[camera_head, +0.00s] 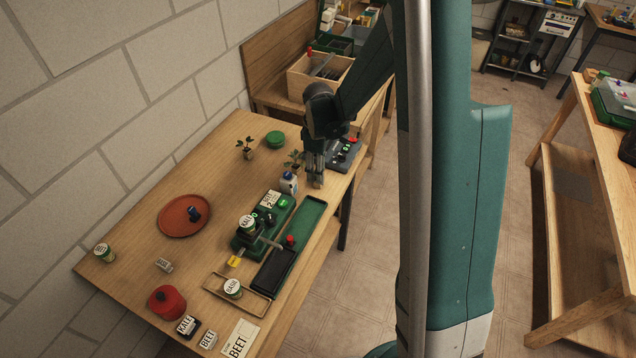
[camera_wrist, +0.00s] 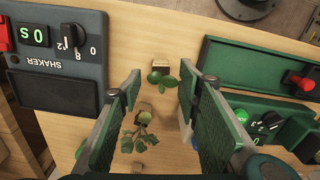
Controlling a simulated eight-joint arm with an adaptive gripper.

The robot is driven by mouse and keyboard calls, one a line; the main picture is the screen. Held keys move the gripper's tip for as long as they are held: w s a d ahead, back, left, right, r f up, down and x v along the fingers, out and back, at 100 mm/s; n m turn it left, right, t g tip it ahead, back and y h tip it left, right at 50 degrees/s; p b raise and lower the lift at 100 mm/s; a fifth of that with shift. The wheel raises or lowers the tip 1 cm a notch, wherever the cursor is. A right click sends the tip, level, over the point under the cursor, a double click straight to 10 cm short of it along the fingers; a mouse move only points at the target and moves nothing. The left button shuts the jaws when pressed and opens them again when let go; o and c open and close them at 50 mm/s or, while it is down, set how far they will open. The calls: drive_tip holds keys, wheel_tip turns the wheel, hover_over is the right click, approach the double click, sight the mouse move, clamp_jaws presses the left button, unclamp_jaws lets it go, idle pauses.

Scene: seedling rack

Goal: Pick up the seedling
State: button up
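My gripper (camera_head: 314,180) points down over the table, its fingers spread apart and nothing held between them. In the wrist view, my gripper's (camera_wrist: 160,95) two green pads stand left and right of a gap. A small seedling (camera_wrist: 157,78) with round green leaves by a brown plug shows in the gap near the fingertips. A leafier seedling (camera_wrist: 139,138) shows closer, between the pads and beside the left one. In the head view, one seedling (camera_head: 294,160) stands just left of my gripper, and another seedling (camera_head: 246,149) stands farther left.
A white bottle with a blue top (camera_head: 289,184) stands close to my gripper. A dark shaker (camera_head: 345,154) is to its right. A green device (camera_head: 256,226) and a long green tray (camera_head: 303,224) lie toward the front. A green round lid (camera_head: 275,139) lies behind.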

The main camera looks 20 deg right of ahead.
drive_tip(key=shift+f, duration=2.6)
drive_tip(key=c, duration=0.9)
